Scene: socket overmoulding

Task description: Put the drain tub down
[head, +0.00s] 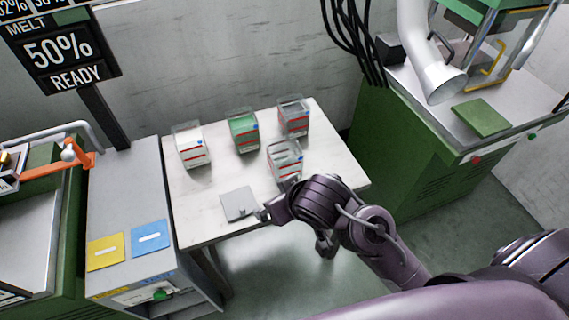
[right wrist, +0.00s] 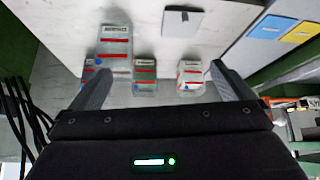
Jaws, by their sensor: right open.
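Several clear-sided tubs with red-striped labels stand upright on the white table. The front grey tub (head: 284,160) is nearest my right gripper; it also shows in the right wrist view (right wrist: 115,45). I cannot read its label well enough to say it is the drain tub. Behind it stand another grey tub (head: 293,117), a green tub (head: 243,131) and a white tub (head: 191,145). My right gripper (head: 277,199) is open and empty, near the table's front edge; its spread fingers (right wrist: 160,75) hold nothing. My left gripper is not in view.
A flat grey plate (head: 238,203) lies on the white table (head: 200,220). Left is a cabinet with a yellow card (head: 105,251) and a blue card (head: 149,238), under a sign post. A green machine (head: 410,150) with hanging cables stands at right. The table's right front is clear.

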